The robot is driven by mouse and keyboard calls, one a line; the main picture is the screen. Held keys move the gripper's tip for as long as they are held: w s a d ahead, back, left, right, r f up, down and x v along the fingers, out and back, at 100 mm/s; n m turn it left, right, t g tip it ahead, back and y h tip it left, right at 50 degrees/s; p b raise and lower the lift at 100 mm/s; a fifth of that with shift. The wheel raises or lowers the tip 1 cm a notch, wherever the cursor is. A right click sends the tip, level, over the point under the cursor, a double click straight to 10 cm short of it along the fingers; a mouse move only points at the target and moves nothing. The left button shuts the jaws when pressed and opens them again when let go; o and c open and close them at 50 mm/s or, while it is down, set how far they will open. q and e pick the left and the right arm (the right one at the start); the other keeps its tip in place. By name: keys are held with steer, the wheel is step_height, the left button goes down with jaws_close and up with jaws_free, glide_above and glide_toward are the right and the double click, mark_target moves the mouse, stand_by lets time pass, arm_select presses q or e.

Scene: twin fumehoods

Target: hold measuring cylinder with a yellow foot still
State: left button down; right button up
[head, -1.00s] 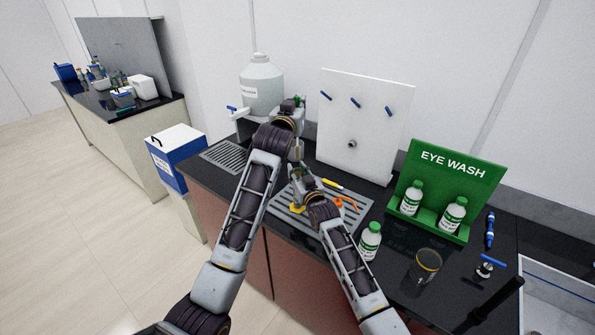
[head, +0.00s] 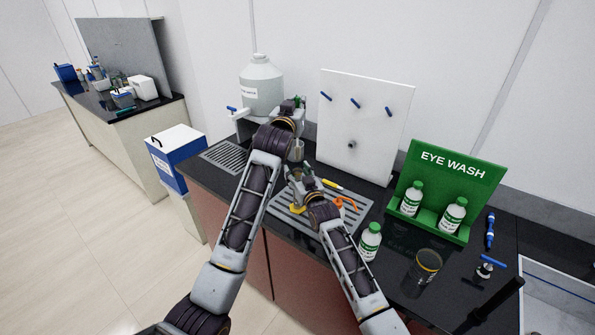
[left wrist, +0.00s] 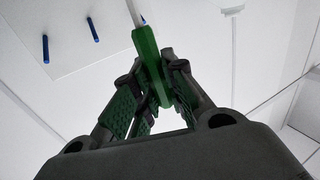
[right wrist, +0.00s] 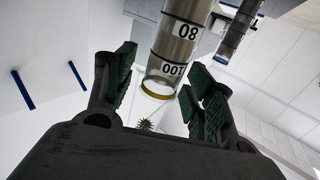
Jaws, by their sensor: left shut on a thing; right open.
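The measuring cylinder (right wrist: 174,50) shows in the right wrist view as a clear tube with marks 80 and 100 and a yellow ring at its near end. My left gripper (left wrist: 152,85), higher up, is shut on a green handle-like thing (left wrist: 150,60) with a pale rod. A spiky green tip (right wrist: 145,125) shows beyond my right gripper.
A white peg board (head: 365,120) and a large grey bottle (head: 262,85) stand behind. A green eye wash stand (head: 452,180), a white bottle (head: 370,242) and a dark glass vessel (head: 428,266) are to the right. An orange thing (head: 345,203) lies on the grate (head: 283,217).

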steer(key=shift+s, duration=0.1)
steer(key=v, duration=1.2)
stand_by(0.4)
stand_by(0.5)
